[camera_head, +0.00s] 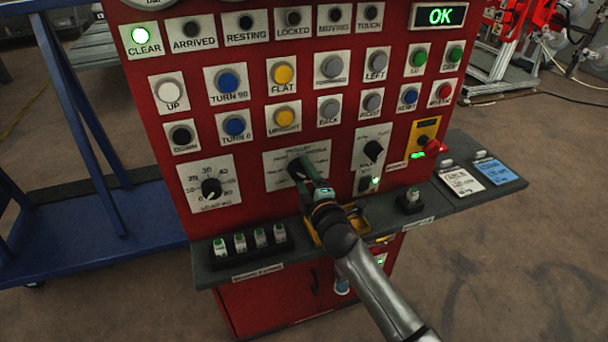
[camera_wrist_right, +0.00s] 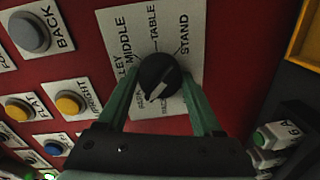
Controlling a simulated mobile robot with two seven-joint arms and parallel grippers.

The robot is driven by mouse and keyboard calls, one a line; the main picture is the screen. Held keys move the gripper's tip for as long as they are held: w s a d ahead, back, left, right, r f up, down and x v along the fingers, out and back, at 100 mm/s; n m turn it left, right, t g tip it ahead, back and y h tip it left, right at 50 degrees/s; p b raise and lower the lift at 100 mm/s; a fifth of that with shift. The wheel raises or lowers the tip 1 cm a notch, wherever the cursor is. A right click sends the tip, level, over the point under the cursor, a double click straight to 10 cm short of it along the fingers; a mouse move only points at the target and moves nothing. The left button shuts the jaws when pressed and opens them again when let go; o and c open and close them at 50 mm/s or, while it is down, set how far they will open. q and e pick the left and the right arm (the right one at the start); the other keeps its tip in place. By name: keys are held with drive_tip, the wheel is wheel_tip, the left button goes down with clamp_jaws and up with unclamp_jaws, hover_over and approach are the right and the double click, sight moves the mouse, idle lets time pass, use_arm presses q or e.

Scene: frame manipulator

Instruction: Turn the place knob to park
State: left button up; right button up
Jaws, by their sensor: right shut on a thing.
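The place knob (camera_head: 296,170) is a black round knob on a white label plate in the middle of the red panel. In the right wrist view the knob (camera_wrist_right: 158,74) sits between the green fingers of my right gripper (camera_wrist_right: 160,88), which is shut on it. In the head view my right gripper (camera_head: 308,175) covers part of the knob and plate. My left gripper is not in view.
Buttons such as the yellow one (camera_head: 284,117) sit above the plate. Below, a grey shelf (camera_head: 225,270) carries small switches and a yellow frame (camera_head: 352,215).

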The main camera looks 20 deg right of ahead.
idle(0.4)
drive_tip(key=o, duration=1.4)
drive_tip(key=shift+c, duration=0.2)
drive_tip(key=s, duration=1.2)
drive_tip(key=shift+s+d+r, duration=0.2)
drive_tip(key=shift+s+r, duration=0.05)
drive_tip(key=shift+r, duration=0.1)
drive_tip(key=s+a+f+m+g+y, duration=0.1)
drive_tip(key=s+a+f+m+g, duration=0.1)
drive_tip(key=s+f+m+g, duration=0.6)
drive_tip(key=s+f+m, duration=0.6)
drive_tip(key=s+f, duration=0.8)
drive_tip(key=f, duration=0.3)
drive_tip(key=shift+y, duration=0.4)
